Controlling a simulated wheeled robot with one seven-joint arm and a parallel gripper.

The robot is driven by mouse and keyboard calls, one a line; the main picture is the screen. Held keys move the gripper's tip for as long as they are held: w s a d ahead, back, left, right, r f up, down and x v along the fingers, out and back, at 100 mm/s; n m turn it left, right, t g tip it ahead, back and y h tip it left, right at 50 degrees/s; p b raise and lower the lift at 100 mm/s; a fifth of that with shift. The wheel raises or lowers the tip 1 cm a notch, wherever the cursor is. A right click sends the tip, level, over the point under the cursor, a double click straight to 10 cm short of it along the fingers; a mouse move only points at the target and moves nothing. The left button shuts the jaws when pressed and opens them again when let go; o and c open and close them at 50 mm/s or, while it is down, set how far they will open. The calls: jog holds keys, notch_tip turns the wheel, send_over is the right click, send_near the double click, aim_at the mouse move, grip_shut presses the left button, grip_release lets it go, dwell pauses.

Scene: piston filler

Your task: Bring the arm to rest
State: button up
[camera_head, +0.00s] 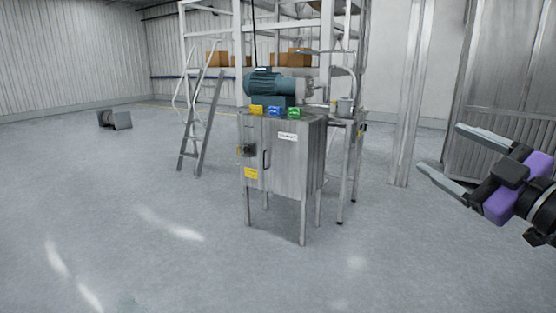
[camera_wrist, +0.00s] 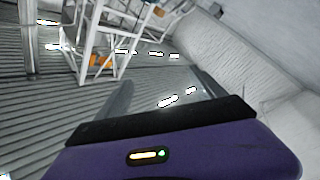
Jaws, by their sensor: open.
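My gripper (camera_head: 447,158) is at the right edge of the head view, raised in front of the grey corrugated wall panel. Its two fingers are spread apart with nothing between them. The wrist view shows the purple gripper body (camera_wrist: 180,152) and the fingers beyond it, with no object between them. The gripper is apart from the piston filler (camera_head: 285,160), a steel cabinet on legs with a teal motor (camera_head: 266,84) on top. Most of my arm is outside the head view.
A grey ladder (camera_head: 200,120) stands left of the cabinet. White shelving (camera_head: 240,40) with brown boxes (camera_head: 297,58) is behind it. A white post (camera_head: 408,110) stands between cabinet and gripper. A dark grey object (camera_head: 115,119) lies at the far left. The front floor is clear.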

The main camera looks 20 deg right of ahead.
jog(key=s+a+f+m+g, duration=0.1)
jog(key=s+a+f+m, duration=0.2)
jog(key=s+a+f, duration=0.5)
jog(key=s+a+f+m+g, duration=0.2)
jog(key=s+a+f, duration=0.6)
jog(key=s+f, duration=0.5)
jog(key=s+a+f+m+g+h, duration=0.1)
jog(key=s+a+f+m, duration=0.3)
jog(key=s+a+f, duration=0.4)
jog(key=s+f+g, duration=0.1)
jog(key=s+f, duration=0.2)
jog(key=f, duration=0.4)
jog(key=shift+s+f, duration=0.15)
jog(key=shift+f, duration=0.05)
